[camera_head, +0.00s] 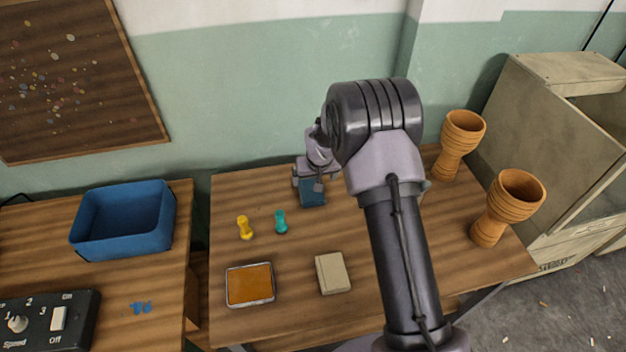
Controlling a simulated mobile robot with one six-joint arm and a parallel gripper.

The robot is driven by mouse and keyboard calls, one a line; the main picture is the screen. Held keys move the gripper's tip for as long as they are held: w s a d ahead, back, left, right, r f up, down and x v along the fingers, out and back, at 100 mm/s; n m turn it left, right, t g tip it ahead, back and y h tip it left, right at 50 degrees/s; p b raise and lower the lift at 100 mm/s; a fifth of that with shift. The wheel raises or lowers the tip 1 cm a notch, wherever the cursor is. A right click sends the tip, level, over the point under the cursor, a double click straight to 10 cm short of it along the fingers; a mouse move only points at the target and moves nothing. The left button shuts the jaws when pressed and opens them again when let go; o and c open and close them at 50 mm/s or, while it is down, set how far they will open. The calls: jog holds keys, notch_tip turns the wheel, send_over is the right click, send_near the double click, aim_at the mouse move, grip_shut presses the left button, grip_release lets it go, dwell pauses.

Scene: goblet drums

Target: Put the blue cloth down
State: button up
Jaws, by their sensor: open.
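The blue cloth (312,196) looks like a small dark blue folded piece and is on the wooden table (350,235) near its back edge. My gripper (311,180) is right above the cloth, at its upper end, and is open. The fingers and wrist cover the cloth's top part, so I cannot tell whether the fingers touch it. My arm reaches over from the lower right and hides part of the table.
Yellow (244,228) and teal (281,222) pegs, an orange-filled tray (249,303) and a beige block (333,274) stand nearby. Two goblet drums (460,140) (507,205) are at right. A blue bin (120,245) is on the left table. Table space between these is clear.

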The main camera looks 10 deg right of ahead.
jog(key=s+r+m, duration=0.1)
jog(key=s+r, duration=0.4)
jog(key=r, duration=0.3)
jog(key=s+a+r+m, duration=0.1)
jog(key=s+r, duration=0.4)
jog(key=r, duration=0.4)
jog(key=s+r, duration=0.6)
jog(key=r, duration=0.2)
jog(key=s+a+r+m+y, duration=0.1)
jog(key=s+r, duration=0.1)
jog(key=s, duration=0.9)
jog(key=s+a+r+m+t+y, duration=0.1)
jog(key=s+a+r, duration=0.1)
jog(key=s, duration=0.9)
jog(key=shift+s+r, duration=0.25)
jog(key=shift+r, duration=0.15)
